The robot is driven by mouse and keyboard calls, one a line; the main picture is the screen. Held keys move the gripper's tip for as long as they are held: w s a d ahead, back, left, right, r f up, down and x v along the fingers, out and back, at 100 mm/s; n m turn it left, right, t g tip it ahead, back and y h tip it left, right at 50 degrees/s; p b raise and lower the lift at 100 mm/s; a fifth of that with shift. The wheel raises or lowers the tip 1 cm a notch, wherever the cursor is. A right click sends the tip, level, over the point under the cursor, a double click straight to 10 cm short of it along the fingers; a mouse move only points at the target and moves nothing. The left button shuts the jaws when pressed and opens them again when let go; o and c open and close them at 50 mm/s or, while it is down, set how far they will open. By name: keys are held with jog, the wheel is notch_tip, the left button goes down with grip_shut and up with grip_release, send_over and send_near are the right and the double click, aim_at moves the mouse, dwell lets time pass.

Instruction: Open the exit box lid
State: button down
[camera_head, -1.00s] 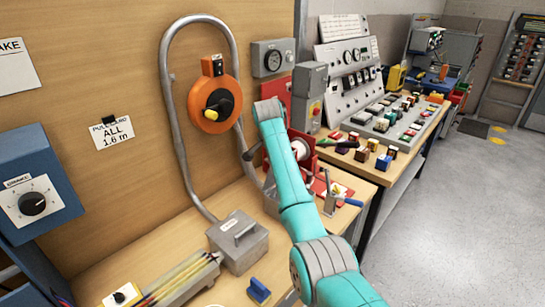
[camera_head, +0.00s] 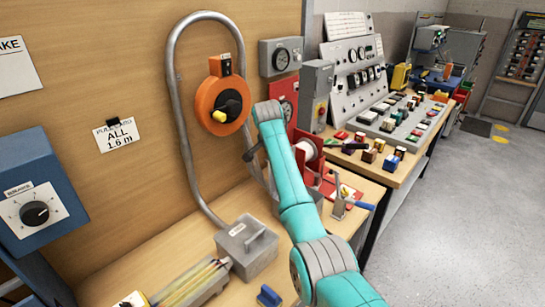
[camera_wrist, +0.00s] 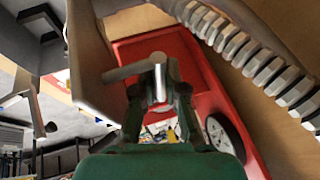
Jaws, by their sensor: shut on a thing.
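A grey metal box (camera_head: 246,247) with a bar handle on its shut lid stands on the bench, at the lower left end of a looped grey conduit (camera_head: 174,110). I cannot read its label, so I cannot tell surely that it is the exit box. My gripper (camera_wrist: 158,95) shows in the wrist view, shut on a short grey metal piece (camera_wrist: 159,78) with a rod reaching left. A red panel (camera_wrist: 195,70) with a round dial (camera_wrist: 225,136) lies behind it. In the head view my arm hides the gripper, which is well away from the grey box.
A red reel stand (camera_head: 309,150) and a blue-handled clamp (camera_head: 350,201) are right of my arm. A ribbed grey hose (camera_wrist: 245,50) passes close to my gripper. Open floor (camera_head: 470,210) lies at right.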

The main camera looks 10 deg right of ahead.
jog(key=c, duration=1.2)
grip_release()
jog(key=v, duration=1.2)
